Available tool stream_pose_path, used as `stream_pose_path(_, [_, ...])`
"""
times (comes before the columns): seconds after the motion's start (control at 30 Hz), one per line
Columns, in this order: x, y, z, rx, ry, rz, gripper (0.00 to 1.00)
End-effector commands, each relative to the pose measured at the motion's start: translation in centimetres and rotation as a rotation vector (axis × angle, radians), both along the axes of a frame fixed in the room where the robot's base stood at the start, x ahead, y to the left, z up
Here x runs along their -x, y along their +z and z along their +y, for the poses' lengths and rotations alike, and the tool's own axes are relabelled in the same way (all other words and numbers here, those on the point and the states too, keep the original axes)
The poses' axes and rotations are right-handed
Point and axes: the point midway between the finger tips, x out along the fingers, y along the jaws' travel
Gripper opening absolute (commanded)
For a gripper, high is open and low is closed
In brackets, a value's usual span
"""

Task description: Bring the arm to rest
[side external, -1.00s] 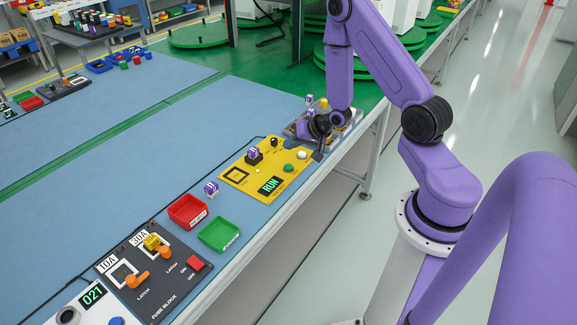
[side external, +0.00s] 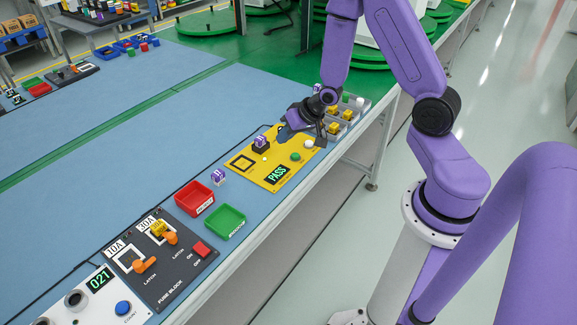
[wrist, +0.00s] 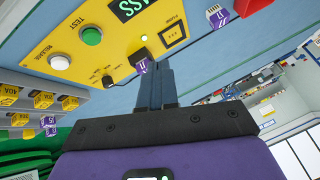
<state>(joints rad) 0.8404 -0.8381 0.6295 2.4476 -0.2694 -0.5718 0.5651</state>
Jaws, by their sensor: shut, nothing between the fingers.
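My gripper (side external: 282,133) hangs over the back edge of the yellow test panel (side external: 245,176), close to the purple fuse (side external: 261,141) in the panel's black socket. In the wrist view its two dark fingers (wrist: 154,68) are together with nothing between them. The purple fuse (wrist: 142,66) appears beside the fingertips there; I cannot tell whether they touch. The panel's display (side external: 278,175) reads PASS.
A loose purple-and-white fuse (side external: 218,177) stands by the red bin (side external: 194,198) and green bin (side external: 224,222). A fuse tray (side external: 352,122) lies right of the panel. The fuse block (side external: 186,267) is in front.

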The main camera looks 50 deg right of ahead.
Motion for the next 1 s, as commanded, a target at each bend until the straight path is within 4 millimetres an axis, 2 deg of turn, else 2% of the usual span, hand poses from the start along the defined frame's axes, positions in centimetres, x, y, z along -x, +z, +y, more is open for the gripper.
stream_pose_path(0.03, [0.4,1.2,1.8,0.036,0.075,0.013,0.00])
stream_pose_path(0.1, [1.5,2.4,4.0,0.088,0.174,0.047,0.00])
stream_pose_path(0.27, [5.1,5.3,8.5,0.199,0.401,0.119,0.00])
stream_pose_path(0.4, [9.4,7.8,11.6,0.286,0.602,0.178,0.00])
stream_pose_path(0.5, [12.9,9.7,13.2,0.343,0.751,0.217,0.00])
stream_pose_path(0.63, [18.0,12.0,14.2,0.411,0.948,0.268,0.00])
stream_pose_path(0.8, [23.8,14.3,13.8,0.486,1.178,0.327,0.00])
stream_pose_path(0.9, [26.0,15.2,13.2,0.515,1.271,0.353,0.00])
stream_pose_path(1.0, [27.2,15.7,12.7,0.533,1.324,0.369,0.00])
